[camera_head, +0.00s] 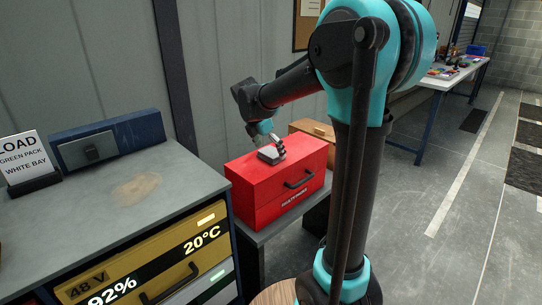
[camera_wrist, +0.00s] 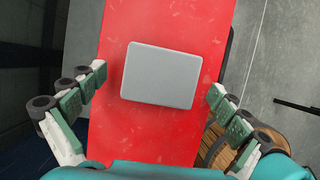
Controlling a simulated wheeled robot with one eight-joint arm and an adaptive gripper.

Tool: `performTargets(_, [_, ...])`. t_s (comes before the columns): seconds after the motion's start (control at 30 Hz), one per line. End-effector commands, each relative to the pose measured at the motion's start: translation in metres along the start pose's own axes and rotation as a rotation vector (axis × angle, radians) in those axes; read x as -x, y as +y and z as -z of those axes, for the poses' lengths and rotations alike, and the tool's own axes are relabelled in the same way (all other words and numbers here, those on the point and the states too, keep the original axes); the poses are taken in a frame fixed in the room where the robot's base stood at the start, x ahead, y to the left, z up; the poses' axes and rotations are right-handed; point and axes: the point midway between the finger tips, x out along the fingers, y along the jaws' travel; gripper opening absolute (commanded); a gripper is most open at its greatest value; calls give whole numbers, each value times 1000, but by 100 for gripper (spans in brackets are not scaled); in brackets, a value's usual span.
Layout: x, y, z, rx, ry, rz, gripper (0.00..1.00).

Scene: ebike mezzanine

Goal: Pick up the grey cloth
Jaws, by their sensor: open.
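The grey cloth (camera_wrist: 160,75) shows in the wrist view as a flat, light grey rectangle lying on the red toolbox (camera_wrist: 122,135). In the head view the cloth (camera_head: 268,156) is small on the red toolbox lid (camera_head: 250,172), partly hidden by my gripper. My gripper (camera_wrist: 157,84) is open and empty, its fingers on the left and right of the cloth with red lid showing between. In the head view my gripper (camera_head: 272,143) is just above the lid; whether the fingers touch it I cannot tell.
A brown box (camera_head: 312,128) stands behind the red toolbox. A grey-topped cabinet (camera_head: 90,215) with a sign (camera_head: 24,158) and a blue case (camera_head: 108,138) is at left. A grey wall (camera_head: 215,60) rises behind. A workbench (camera_head: 440,82) stands far right, with open floor (camera_head: 440,240) before it.

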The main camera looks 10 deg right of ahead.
Motion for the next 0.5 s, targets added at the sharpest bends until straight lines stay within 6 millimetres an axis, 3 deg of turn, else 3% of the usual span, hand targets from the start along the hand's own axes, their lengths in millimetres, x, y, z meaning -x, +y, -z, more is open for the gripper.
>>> performTargets(0.07, [0,0,0,0,0,0,100])
performTargets(0.5, [0,0,0,0,0,0,48])
